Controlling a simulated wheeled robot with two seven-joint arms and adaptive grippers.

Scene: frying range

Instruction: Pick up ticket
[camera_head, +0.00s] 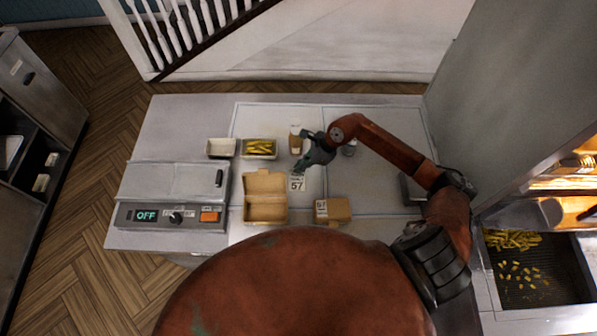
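A white ticket (297,184) printed with a large 57 lies on the grey counter, right of an open brown cardboard box. My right gripper (302,154) is just above the ticket's far end in the picture, with its fingers pointing left and spread apart. It holds nothing that I can see. Whether a fingertip touches the ticket is too small to tell. My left gripper is not in view.
The open box (266,214), a closed box (333,211) with a small label and a tray of fries (259,156) surround the ticket. An empty tray (221,155), a small carton (295,145) and an appliance reading OFF (170,215) are also on the counter (185,118).

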